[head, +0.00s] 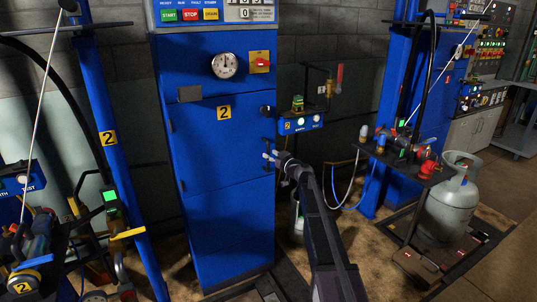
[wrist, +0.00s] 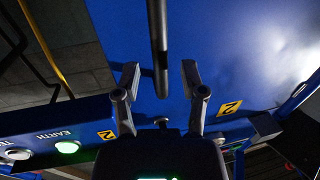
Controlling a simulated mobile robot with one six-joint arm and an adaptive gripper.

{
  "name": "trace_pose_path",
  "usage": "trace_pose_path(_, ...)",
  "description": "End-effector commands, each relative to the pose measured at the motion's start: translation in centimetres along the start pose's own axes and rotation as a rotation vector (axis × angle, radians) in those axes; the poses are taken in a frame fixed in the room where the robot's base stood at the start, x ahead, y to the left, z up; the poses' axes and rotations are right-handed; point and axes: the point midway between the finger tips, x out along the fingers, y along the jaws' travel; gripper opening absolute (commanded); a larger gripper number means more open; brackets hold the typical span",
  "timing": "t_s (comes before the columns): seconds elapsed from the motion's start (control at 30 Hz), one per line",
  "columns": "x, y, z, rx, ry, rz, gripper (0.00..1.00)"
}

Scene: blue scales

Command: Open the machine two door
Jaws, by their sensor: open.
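The machine two cabinet is blue, and its door (head: 222,150) carries a yellow "2" label (head: 224,113). The door looks shut in the head view. My gripper (head: 270,157) is at the right edge of the door, with its fingers towards the cabinet. In the wrist view my gripper (wrist: 160,80) is open. A dark bar (wrist: 158,35), which looks like the door handle, reaches down between the two fingertips. Clear gaps show on both sides of it. The blue cabinet face (wrist: 220,50) lies behind it. I cannot tell the depth between bar and fingers.
A blue box with lit EARTH and TEST lamps (head: 300,123) is right of the cabinet; it also shows in the wrist view (wrist: 50,140). A gauge (head: 224,65) sits above the door. A grey gas cylinder (head: 447,205) stands right. A blue post (head: 108,130) stands left.

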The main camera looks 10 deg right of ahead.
Motion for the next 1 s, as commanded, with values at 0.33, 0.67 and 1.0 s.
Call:
trace_pose_path(0.33, 2.1, -0.1, 0.0, 0.000, 0.000, 0.000, 0.54)
trace_pose_path(0.67, 2.1, -0.1, 0.0, 0.000, 0.000, 0.000, 0.36)
trace_pose_path(1.0, 2.1, -0.1, 0.0, 0.000, 0.000, 0.000, 0.00)
